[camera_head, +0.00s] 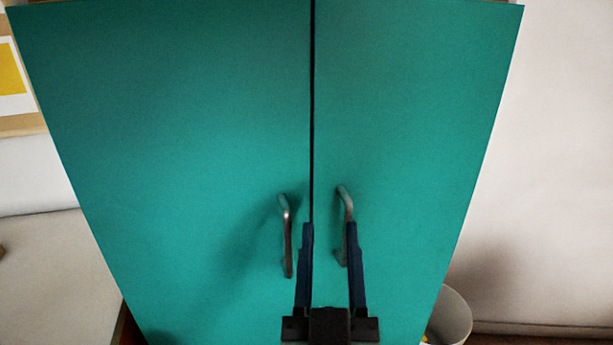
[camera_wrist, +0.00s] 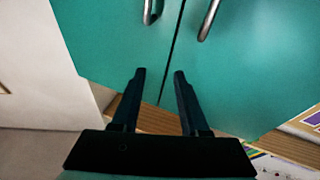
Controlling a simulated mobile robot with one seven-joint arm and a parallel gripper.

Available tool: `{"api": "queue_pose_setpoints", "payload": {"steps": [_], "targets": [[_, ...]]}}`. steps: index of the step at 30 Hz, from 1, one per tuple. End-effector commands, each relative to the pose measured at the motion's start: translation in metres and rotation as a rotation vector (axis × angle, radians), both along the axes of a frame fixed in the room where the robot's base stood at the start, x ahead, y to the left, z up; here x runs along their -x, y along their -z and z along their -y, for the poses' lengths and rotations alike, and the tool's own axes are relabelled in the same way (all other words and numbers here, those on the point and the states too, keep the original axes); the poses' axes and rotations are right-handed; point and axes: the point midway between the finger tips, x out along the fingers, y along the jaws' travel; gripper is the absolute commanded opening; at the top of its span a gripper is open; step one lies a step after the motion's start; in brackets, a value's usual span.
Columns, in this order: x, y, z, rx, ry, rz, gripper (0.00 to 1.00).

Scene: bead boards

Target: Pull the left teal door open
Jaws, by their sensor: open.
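The left teal door (camera_head: 170,130) is shut, with a thin dark gap between it and the right teal door (camera_head: 410,120). The left door's metal handle (camera_head: 287,235) is an upright bar near the gap. The right door's handle (camera_head: 347,205) is partly hidden behind a finger of my gripper. My gripper (camera_head: 328,235) is open and empty in front of the gap, its fingers between and over the handles in the head view. In the wrist view my gripper (camera_wrist: 159,72) points at the doors' edge, and both handles, one of them (camera_wrist: 208,20), show at the top, beyond the fingertips.
A pale bin (camera_head: 452,315) stands on the floor at the right of the cabinet. A white wall (camera_head: 550,170) is on the right. At the left are a pale surface (camera_head: 50,270) and a yellow-and-white picture (camera_head: 12,75).

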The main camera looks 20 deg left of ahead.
Motion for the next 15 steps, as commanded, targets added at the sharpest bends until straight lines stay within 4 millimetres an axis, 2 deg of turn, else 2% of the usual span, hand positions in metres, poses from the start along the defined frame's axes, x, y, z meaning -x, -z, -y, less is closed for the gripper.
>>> {"api": "queue_pose_setpoints", "payload": {"steps": [1,3,9,15], "targets": [[0.007,0.0,-0.007,0.007,-0.025,-0.063,0.44],[0.017,0.016,-0.015,0.014,-0.052,-0.127,0.44],[0.043,0.049,-0.026,0.027,-0.099,-0.246,0.44],[0.047,0.06,-0.03,0.028,-0.11,-0.279,0.44]]}}
